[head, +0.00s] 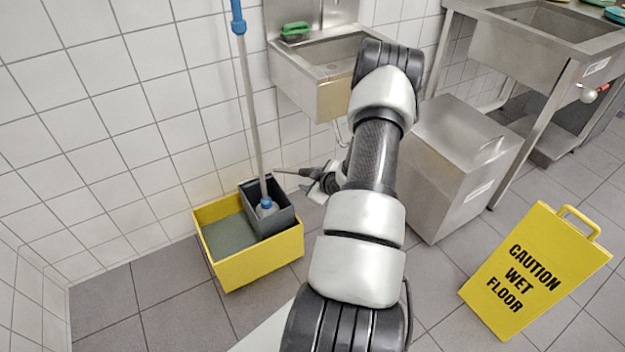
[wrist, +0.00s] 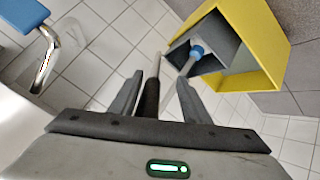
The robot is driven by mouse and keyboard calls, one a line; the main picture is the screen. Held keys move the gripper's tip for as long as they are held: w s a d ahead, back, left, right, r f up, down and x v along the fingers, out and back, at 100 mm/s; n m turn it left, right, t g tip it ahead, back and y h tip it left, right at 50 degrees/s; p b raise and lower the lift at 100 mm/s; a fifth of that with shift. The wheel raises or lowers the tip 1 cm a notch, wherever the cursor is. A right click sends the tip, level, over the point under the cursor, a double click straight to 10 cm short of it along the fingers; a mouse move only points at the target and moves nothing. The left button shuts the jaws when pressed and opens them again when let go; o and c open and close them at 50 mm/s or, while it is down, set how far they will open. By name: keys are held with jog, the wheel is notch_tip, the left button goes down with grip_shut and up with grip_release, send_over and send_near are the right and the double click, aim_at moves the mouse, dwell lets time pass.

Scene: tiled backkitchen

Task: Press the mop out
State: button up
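The mop stands with its pale pole (head: 249,110) upright and its blue socket (head: 266,203) inside the dark grey wringer (head: 284,218). The wringer sits on the right part of a yellow bucket (head: 262,265). The wrist view shows the blue socket (wrist: 196,51) and the yellow bucket (wrist: 262,45). A wringer lever with a dark grip (wrist: 151,97) points from the bucket toward my gripper (wrist: 158,92). The gripper is open, with the grip between its fingers and gaps showing on both sides. In the head view my gripper (head: 303,182) is right of the bucket, partly hidden by my arm.
A steel sink (head: 315,85) hangs on the tiled wall above the bucket. A steel cabinet (head: 455,165) stands to the right. A yellow wet-floor sign (head: 535,270) stands at the front right. Tiled floor (head: 170,310) left of the bucket is free.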

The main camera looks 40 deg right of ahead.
jog(key=p+v, duration=0.4)
jog(key=v, duration=1.3)
jog(key=shift+s, duration=0.25)
